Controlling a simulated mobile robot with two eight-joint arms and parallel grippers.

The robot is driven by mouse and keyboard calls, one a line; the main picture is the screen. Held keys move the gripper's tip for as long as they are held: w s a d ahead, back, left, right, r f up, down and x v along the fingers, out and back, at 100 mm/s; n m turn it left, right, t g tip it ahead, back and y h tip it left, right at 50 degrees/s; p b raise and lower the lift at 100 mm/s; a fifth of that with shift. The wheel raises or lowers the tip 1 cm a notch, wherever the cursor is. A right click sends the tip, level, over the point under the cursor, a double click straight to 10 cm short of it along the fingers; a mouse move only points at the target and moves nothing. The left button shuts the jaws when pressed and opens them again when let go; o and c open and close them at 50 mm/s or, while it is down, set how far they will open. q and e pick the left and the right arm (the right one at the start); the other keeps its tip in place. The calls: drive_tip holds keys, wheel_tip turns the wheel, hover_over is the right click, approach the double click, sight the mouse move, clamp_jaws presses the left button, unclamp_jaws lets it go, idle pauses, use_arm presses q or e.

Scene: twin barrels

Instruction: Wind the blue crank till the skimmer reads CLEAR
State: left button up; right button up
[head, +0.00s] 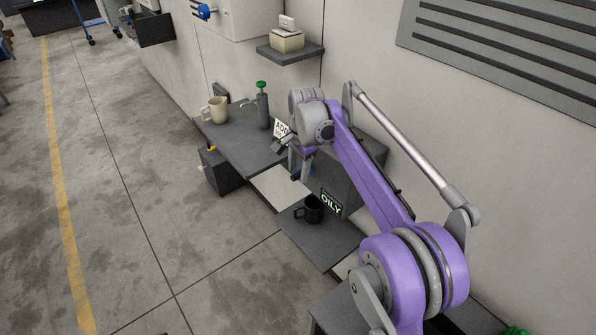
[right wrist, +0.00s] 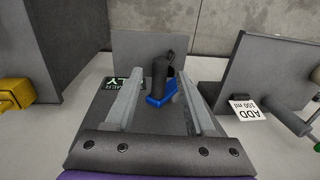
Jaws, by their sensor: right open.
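The blue crank (right wrist: 155,100) with its dark upright handle (right wrist: 159,72) shows in the right wrist view, on top of a dark grey box. My right gripper (right wrist: 160,82) is open, with one finger on each side of the crank handle. I cannot tell whether the fingers touch it. The skimmer sign (head: 331,203) reads OILY in green letters on black. It also shows partly behind a finger in the right wrist view (right wrist: 122,88). My left gripper is not in view.
A black mug (head: 311,211) stands on a low grey shelf before the sign. A white ADD card (head: 281,129), a green-topped bottle (head: 263,108) and a beige jug (head: 215,110) are on the bench beyond. A yellow part (right wrist: 15,93) is at the wrist view's left edge.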

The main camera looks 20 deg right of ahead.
drive_tip(key=shift+f, duration=0.25)
clamp_jaws()
idle(1.4)
